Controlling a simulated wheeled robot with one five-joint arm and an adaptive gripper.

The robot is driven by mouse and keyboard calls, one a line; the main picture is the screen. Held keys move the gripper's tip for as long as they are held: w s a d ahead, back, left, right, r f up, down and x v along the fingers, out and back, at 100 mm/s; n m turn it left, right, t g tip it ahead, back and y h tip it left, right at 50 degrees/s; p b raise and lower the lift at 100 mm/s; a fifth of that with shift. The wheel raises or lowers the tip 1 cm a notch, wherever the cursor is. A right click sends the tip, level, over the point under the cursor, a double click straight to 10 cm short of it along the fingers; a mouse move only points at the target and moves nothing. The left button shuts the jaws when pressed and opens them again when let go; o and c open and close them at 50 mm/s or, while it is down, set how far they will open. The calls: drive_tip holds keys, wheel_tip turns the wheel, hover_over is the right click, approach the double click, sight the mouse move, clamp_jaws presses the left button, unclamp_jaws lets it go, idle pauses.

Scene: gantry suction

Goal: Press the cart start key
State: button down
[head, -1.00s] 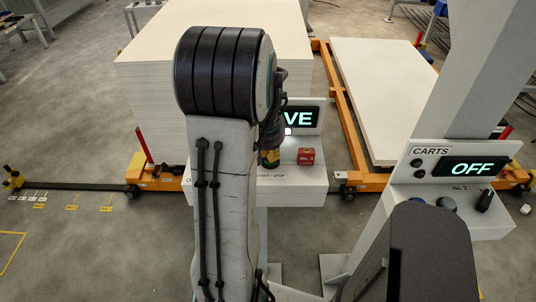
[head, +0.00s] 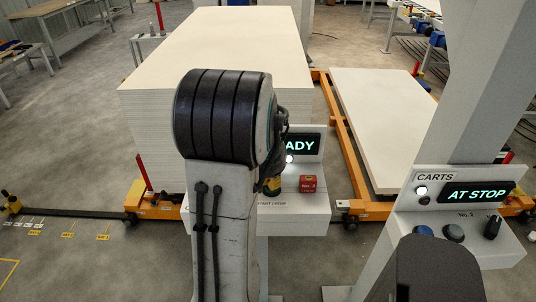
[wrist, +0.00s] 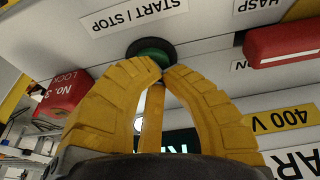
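The carts panel (head: 403,221) stands at the right in the head view. Its display (head: 475,194) reads "AT STOP" and its upper lamp (head: 421,190) is lit white. My gripper (head: 272,187) is at the other panel (head: 300,219), whose half-hidden display ends in "ADY". In the wrist view my yellow fingers (wrist: 161,70) are closed together, tips just by a green round key (wrist: 150,51) near a "START / STOP" label (wrist: 133,14). I cannot tell whether they touch it.
A red "No. 3" lock (head: 308,184) sits on the panel right of my gripper; in the wrist view a red lock (wrist: 66,95) is at left and a red part (wrist: 284,45) at right. Stacked boards (head: 225,50) and an orange cart frame (head: 342,110) stand behind.

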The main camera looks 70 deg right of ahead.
drive_tip(key=p+v, duration=0.1)
drive_tip(key=v, duration=1.1)
drive_tip(key=shift+d+r, duration=0.3)
drive_tip(key=shift+r, duration=0.2)
drive_tip(key=shift+w, duration=0.1)
